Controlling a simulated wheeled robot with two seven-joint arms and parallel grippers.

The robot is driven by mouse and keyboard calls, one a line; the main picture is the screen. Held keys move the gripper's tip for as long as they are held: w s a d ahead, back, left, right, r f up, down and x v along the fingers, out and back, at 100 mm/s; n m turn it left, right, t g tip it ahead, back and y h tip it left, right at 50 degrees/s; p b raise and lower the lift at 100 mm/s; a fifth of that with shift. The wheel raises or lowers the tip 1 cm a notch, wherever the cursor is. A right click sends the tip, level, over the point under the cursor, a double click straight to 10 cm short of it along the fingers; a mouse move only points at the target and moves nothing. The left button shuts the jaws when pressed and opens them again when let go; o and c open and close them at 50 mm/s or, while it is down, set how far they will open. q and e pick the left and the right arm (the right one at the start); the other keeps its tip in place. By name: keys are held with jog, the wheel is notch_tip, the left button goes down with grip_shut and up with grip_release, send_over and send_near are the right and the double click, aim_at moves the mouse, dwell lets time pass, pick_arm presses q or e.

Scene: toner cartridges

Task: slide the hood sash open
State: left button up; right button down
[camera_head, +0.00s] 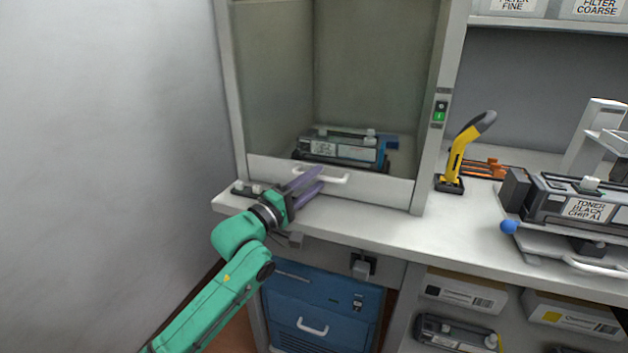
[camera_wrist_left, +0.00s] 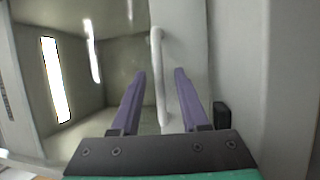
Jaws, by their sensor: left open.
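The hood sash is a glass pane with a white bottom rail (camera_head: 385,188), down near the counter across the front of the fume hood. Its white bar handle (camera_head: 338,179) is on the rail; it also shows in the left wrist view (camera_wrist_left: 157,60), running between the two finger lines. My left gripper (camera_head: 319,179), with purple fingers, is open at the left part of the handle. In the left wrist view my left gripper (camera_wrist_left: 160,73) has a finger on either side of the bar, with no clear contact. My right gripper is not in view.
A switch with a green light (camera_head: 438,116) is on the right hood post. A yellow tool (camera_head: 459,153) stands right of the hood. A blue drawer cabinet (camera_head: 322,300) is below the counter.

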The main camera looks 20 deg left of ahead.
pick_arm(q)
jog(key=shift+c, duration=0.3)
grip_shut()
jog(key=shift+w, duration=0.1)
dwell(1.1)
